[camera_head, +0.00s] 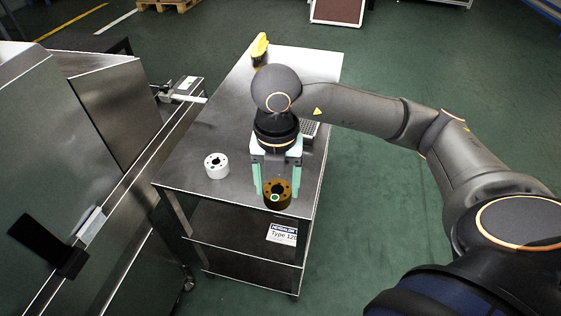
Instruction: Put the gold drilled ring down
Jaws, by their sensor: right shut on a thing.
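The gold drilled ring (278,194) is between the green fingers of my right gripper (275,186), which is shut on it. The ring is at the near right edge of the metal cart's top (235,125). I cannot tell whether it touches the surface. A white drilled ring (216,165) stands on the cart top to the left of my right gripper. My left gripper is not in the view.
A yellow and black object (260,47) stands at the cart's far end. A grey gridded item (310,130) is partly hidden behind my right arm. A steel machine (90,130) borders the cart's left side. A label (283,233) shows below the top.

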